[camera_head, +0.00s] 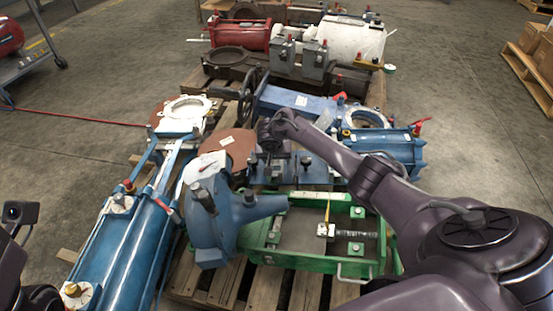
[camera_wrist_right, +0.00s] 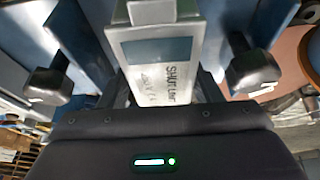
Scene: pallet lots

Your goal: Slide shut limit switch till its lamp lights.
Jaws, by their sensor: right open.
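A grey box-shaped switch with a handwritten label that appears to read "SHUT" and a second, unclear word (camera_wrist_right: 160,75) fills the middle of the right wrist view. My right gripper (camera_wrist_right: 163,98) is open, with its dark fingers on either side of the box. I cannot tell whether they touch it. In the head view my right gripper (camera_head: 272,147) is over the blue plate (camera_head: 318,172), and my arm hides most of the switch. I cannot make out a lamp on the switch. Dark parts of my left arm show at the left edge, without its jaws.
Black knobs (camera_wrist_right: 255,74) stand on the blue plate at both sides of the switch. Around it are a green frame (camera_head: 310,262), a blue valve body (camera_head: 225,220), a long blue cylinder (camera_head: 122,245) and wooden pallet slats (camera_head: 232,285).

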